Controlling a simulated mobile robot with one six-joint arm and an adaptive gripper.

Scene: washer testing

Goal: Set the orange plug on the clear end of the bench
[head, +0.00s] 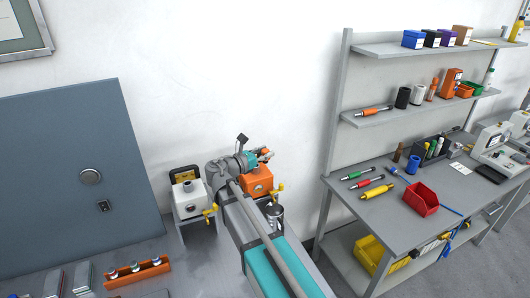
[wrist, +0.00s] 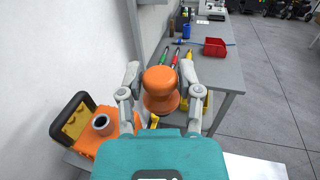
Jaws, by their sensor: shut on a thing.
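The orange plug (wrist: 160,84), a rounded knob with a wider flange below, is between the two grey fingers of my gripper (wrist: 160,80) in the wrist view. My gripper is shut on it and holds it up in the air. In the head view my gripper (head: 264,155) is above the orange box, and the plug is too small there to make out clearly. The grey bench (head: 384,208) stands at the right, apart from my gripper. Its near left part is bare; it also shows at the top of the wrist view (wrist: 222,72).
On the bench are a red bin (head: 421,199), several screwdrivers and a yellow tool (head: 378,192). Shelves (head: 405,117) rise behind it. A yellow bin (head: 372,255) sits underneath.

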